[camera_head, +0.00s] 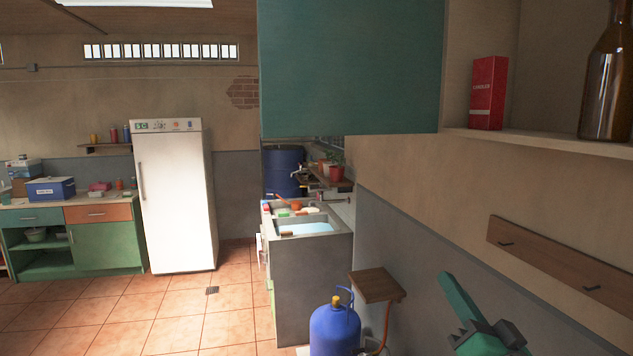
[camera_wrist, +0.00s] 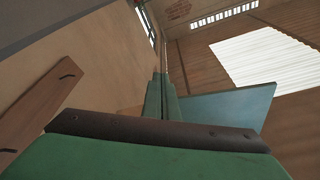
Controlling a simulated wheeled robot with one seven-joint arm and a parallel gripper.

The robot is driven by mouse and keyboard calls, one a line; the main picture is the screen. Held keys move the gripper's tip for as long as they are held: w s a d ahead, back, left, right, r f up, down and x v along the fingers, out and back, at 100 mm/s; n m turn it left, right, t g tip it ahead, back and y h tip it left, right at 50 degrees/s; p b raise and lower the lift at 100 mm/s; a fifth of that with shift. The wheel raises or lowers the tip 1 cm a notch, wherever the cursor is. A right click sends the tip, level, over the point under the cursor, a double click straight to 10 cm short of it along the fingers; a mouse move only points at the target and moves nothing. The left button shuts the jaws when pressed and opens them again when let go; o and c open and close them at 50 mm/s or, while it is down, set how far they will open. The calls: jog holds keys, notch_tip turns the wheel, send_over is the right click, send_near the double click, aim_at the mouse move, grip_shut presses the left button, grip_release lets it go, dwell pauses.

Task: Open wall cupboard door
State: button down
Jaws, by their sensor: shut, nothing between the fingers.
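The teal wall cupboard door (camera_head: 350,68) stands swung out at top centre in the head view, its flat face toward me. To its right the cupboard's inside shows, with a shelf (camera_head: 540,140). In the wrist view a teal panel (camera_wrist: 232,108), which looks like the door, lies beyond and right of the fingers. My gripper (camera_head: 447,280) is low at the lower right in the head view, below the cupboard and apart from the door. In the wrist view my gripper (camera_wrist: 161,78) has its green fingers together, with nothing between them. No door handle is visible.
A red box (camera_head: 488,93) and a brown bottle (camera_head: 608,85) stand on the cupboard shelf. A wooden hook rail (camera_head: 555,262) is on the wall beside my gripper. A blue gas bottle (camera_head: 334,330) stands below. Tiled floor (camera_head: 130,310) is open at left.

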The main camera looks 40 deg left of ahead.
jog(key=s+a+r+n+g+y, duration=0.1)
jog(key=s+a+r+n+g, duration=0.2)
jog(key=s+r, duration=0.45)
jog(key=s+a+r+n+g+y, duration=0.1)
jog(key=s+r+n+g, duration=0.3)
jog(key=r, duration=0.7)
jog(key=s+a+r+n+g+y, duration=0.15)
jog(key=s+r+n, duration=0.25)
jog(key=s+r, duration=0.45)
jog(key=x, duration=1.5)
jog(key=shift+w+h, duration=0.2)
jog(key=shift+h, duration=0.15)
jog(key=shift+d+g, duration=0.15)
jog(key=shift+g, duration=0.1)
